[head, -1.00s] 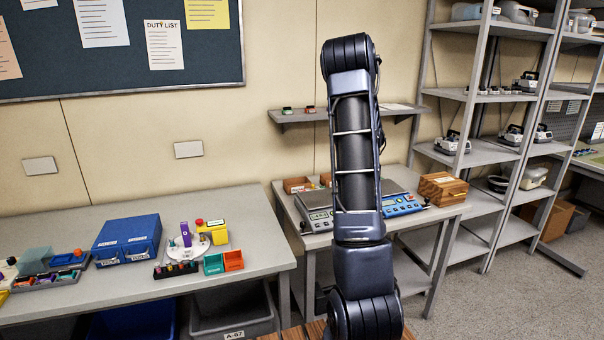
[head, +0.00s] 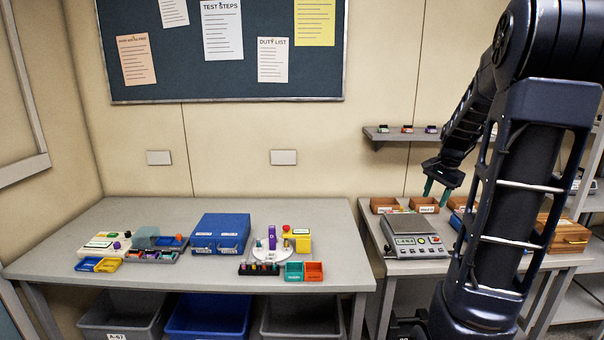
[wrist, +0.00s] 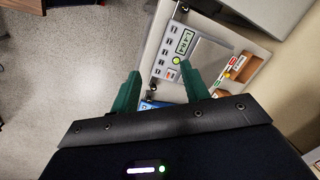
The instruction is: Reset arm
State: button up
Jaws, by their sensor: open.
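My gripper (head: 440,190) hangs in the air above the right-hand table in the head view, with its green fingers pointing down. In the wrist view my gripper (wrist: 160,88) shows two green fingers set wide apart, with nothing held between them. My arm covers part of the right table.
The left table (head: 180,290) carries a blue box (head: 220,233), a round white stand (head: 268,255), a vial rack (head: 259,269) and small coloured bins. Wooden boxes (head: 424,205) stand behind the pump. A wall shelf (head: 395,138) is above. Grey floor (wrist: 60,80) is clear in the wrist view.

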jog(key=s+a+r+n+t, duration=0.1)
jog(key=s+a+n, duration=0.4)
jog(key=s, duration=0.5)
jog(key=s+a+r+n+t, duration=0.1)
jog(key=s+a+r+n, duration=0.2)
jog(key=s+a+n, duration=0.3)
jog(key=s+a, duration=0.4)
jog(key=s, duration=0.1)
jog(key=shift+s+t+h, duration=0.25)
jog(key=shift+t+h, duration=0.05)
jog(key=shift+h, duration=0.1)
